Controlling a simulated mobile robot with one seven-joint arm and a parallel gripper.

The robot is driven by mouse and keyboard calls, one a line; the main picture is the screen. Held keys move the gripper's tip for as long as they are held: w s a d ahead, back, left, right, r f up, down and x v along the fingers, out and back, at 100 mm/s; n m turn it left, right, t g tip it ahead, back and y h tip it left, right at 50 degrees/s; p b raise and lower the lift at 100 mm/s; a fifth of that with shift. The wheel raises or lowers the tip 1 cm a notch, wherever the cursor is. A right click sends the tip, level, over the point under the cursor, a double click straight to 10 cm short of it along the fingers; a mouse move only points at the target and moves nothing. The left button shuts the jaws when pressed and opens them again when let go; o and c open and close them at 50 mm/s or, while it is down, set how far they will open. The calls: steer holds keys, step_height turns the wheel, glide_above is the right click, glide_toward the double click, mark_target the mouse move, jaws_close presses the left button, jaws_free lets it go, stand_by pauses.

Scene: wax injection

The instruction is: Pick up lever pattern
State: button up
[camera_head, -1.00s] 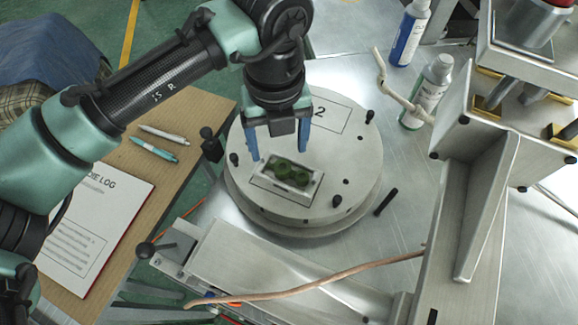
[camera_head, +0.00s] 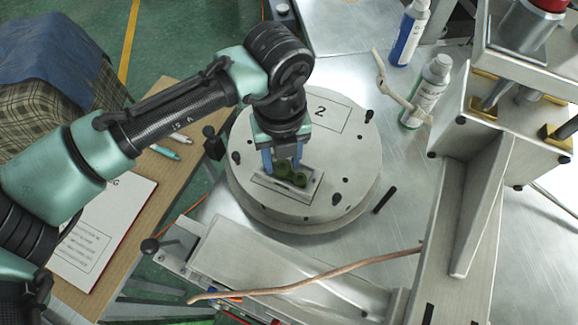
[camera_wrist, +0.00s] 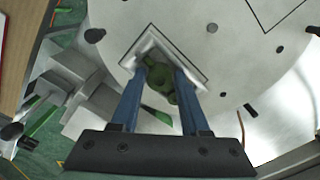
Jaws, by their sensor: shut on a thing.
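The lever pattern (camera_head: 291,177) is a dark green piece with rounded lobes, lying in a light metal mould block (camera_head: 314,190) on the round turntable plate (camera_head: 350,165). My gripper (camera_head: 282,168) points down over the mould, its blue fingers closed in on the green pattern. In the wrist view the pattern (camera_wrist: 160,82) sits between the two blue fingers, and my gripper (camera_wrist: 160,100) is shut on it. The mould's corner (camera_wrist: 150,42) shows behind it. The fingers hide part of the pattern. I cannot tell whether it is clear of the mould floor.
The plate carries several dark pegs and a "2" label (camera_head: 321,111). Two bottles (camera_head: 411,32) (camera_head: 428,92) stand behind right. The press frame (camera_head: 465,200) rises at right. A copper-coloured tube (camera_head: 330,272) crosses the front. A clipboard (camera_head: 105,225) and pens (camera_head: 165,151) lie at left.

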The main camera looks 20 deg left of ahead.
steer(key=shift+d+f, duration=0.2)
steer(key=shift+f, duration=0.1)
jaws_close()
steer(key=shift+r, duration=0.1)
